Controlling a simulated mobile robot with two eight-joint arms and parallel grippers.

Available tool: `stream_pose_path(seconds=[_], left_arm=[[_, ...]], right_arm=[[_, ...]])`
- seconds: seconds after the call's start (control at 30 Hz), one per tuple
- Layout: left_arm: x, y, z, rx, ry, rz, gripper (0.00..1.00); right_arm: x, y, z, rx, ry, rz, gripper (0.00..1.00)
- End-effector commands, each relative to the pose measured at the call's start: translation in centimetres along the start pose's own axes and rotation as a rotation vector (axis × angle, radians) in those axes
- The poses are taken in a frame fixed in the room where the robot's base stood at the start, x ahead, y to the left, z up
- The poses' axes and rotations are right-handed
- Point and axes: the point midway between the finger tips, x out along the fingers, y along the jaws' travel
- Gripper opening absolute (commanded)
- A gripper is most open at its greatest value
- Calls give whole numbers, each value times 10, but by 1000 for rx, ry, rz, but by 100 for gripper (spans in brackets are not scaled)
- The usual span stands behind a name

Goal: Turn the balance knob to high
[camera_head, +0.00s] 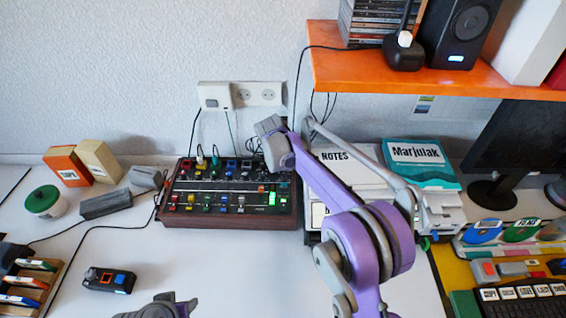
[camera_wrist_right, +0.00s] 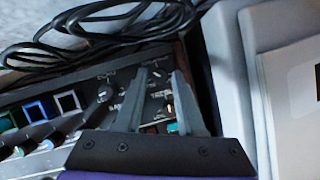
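The dark mixer panel (camera_head: 228,189) with knobs, coloured buttons and sliders sits on the white table in the head view. My right gripper reaches over its far right corner; its fingertips are hidden there behind the purple arm. In the right wrist view the two grey fingers of my right gripper (camera_wrist_right: 165,90) are apart over the panel's corner. A small dark knob (camera_wrist_right: 168,105) shows between them; I cannot tell whether they touch it. Another knob (camera_wrist_right: 105,92) lies left of the fingers. The panel labels are unreadable, so I cannot tell which is balance. My left gripper (camera_head: 165,305) is partly visible at the bottom edge.
Black cables (camera_wrist_right: 110,25) lie behind the panel. A stack with a NOTES label (camera_head: 335,156) stands close to its right. An orange shelf (camera_head: 430,82) overhangs at upper right. A small dark device (camera_head: 109,280) lies at front left. The table in front of the panel is clear.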

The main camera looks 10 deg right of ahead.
Motion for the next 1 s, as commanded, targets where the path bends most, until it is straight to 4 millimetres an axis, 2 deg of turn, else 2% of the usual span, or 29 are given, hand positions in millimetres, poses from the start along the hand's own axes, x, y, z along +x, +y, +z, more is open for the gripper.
stream_pose_path(seconds=[0.23, 0.4, 0.47, 0.73, 1.0], left_arm=[[0, 0, 0, 0, 0, 0, 50], [0, 0, 0, 0, 0, 0, 50], [0, 0, 0, 0, 0, 0, 50], [0, 0, 0, 0, 0, 0, 50], [-3, 0, -2, 0, 1, 0, 50]], right_arm=[[1, 0, 0, 0, 0, 0, 38], [0, 0, 0, 0, 0, 0, 7], [0, 0, 0, 0, 0, 0, 0], [0, 1, 0, 18, 1, -7, 0], [0, 3, 1, 210, 1, -87, 0]])
